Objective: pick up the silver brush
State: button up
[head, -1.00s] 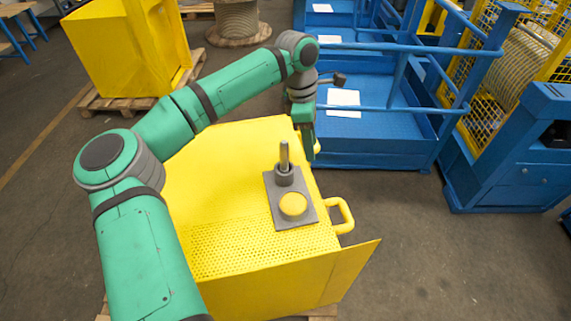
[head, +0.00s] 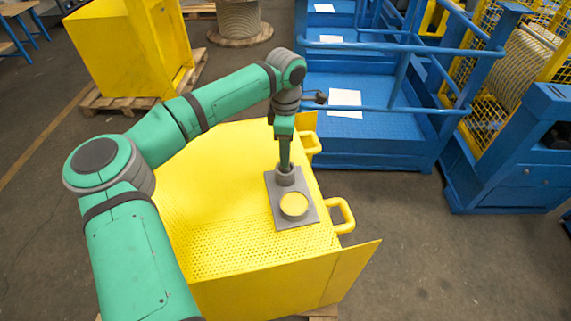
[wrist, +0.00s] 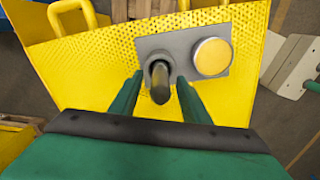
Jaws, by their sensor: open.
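The silver brush (wrist: 159,84) shows as a plain upright grey rod; no bristles can be made out. It stands in a dark grey round socket (head: 286,176) on a grey plate (head: 281,215), beside a round yellow knob (head: 294,205). My gripper (head: 284,162) points down over the socket and hides the rod in the head view. In the wrist view my open gripper (wrist: 159,80) has one finger on each side of the rod. Small gaps seem to show between fingers and rod. The socket's lower part is partly hidden there.
The plate lies on a perforated yellow box top (head: 215,245) with raised side panels. Yellow loop handles (head: 341,215) stick out at its right edge. A blue railed platform (head: 365,135) stands behind to the right. Open floor (head: 440,260) lies at the right.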

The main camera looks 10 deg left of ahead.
notch_tip(320, 180, down, 4)
jog(key=shift+r, duration=0.2)
jog(key=shift+c, duration=0.6)
grip_shut()
